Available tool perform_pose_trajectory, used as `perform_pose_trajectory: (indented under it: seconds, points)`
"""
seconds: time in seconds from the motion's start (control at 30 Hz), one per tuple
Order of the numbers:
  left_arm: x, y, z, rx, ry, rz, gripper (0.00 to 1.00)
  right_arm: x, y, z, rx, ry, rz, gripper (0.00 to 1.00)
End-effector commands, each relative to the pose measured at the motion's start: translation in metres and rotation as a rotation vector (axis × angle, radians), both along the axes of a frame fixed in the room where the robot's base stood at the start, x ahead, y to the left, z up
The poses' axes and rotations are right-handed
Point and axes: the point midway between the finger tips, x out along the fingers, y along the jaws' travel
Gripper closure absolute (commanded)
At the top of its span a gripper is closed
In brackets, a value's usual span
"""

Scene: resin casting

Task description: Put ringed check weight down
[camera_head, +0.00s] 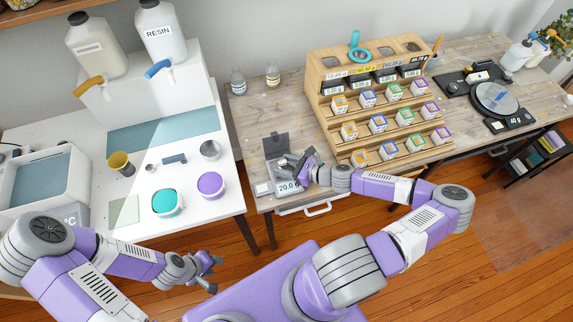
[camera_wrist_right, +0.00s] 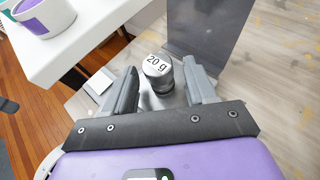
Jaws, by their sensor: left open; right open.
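The check weight (camera_wrist_right: 157,70), a shiny metal cylinder marked 20 g, stands upright between my right gripper's fingers in the right wrist view. My right gripper (camera_head: 299,164) is open, with one finger on each side of the weight; whether either finger touches it I cannot tell. In the head view the weight is mostly hidden by the gripper. It appears to stand on the small scale (camera_head: 264,188), whose display seems to read 20.0. My left gripper (camera_head: 214,272) is open and empty, in front of the white table.
The scale's dark raised lid (camera_head: 276,145) stands just behind the gripper. A wooden rack (camera_head: 330,115) with several small labelled boxes is to the right. The white table (camera_head: 235,196) at left holds a purple cup (camera_head: 211,185) and a teal cup (camera_head: 166,202).

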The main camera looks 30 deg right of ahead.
Motion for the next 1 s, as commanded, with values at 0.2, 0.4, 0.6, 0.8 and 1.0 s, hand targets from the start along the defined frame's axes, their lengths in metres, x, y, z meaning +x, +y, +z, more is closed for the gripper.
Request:
perform_pose_trajectory:
  seconds: [0.2,0.4,0.6,0.8,1.0]
  points:
    - [0.000,0.000,0.004,0.000,0.000,0.000,0.57,-0.009,-0.007,0.008,-0.002,0.001,-0.004,0.44]
    - [0.000,0.000,0.013,0.000,0.000,0.000,0.57,-0.042,-0.027,0.025,-0.002,0.003,-0.005,0.44]
    - [0.000,0.000,0.021,0.000,0.000,0.000,0.57,-0.074,-0.046,0.040,-0.003,0.003,-0.004,0.44]
    - [0.000,0.000,0.025,0.000,0.000,0.000,0.57,-0.092,-0.056,0.048,-0.001,0.000,-0.002,0.44]
    - [0.000,0.000,0.025,0.000,0.000,0.000,0.57,-0.094,-0.055,0.049,-0.003,0.000,0.010,0.44]
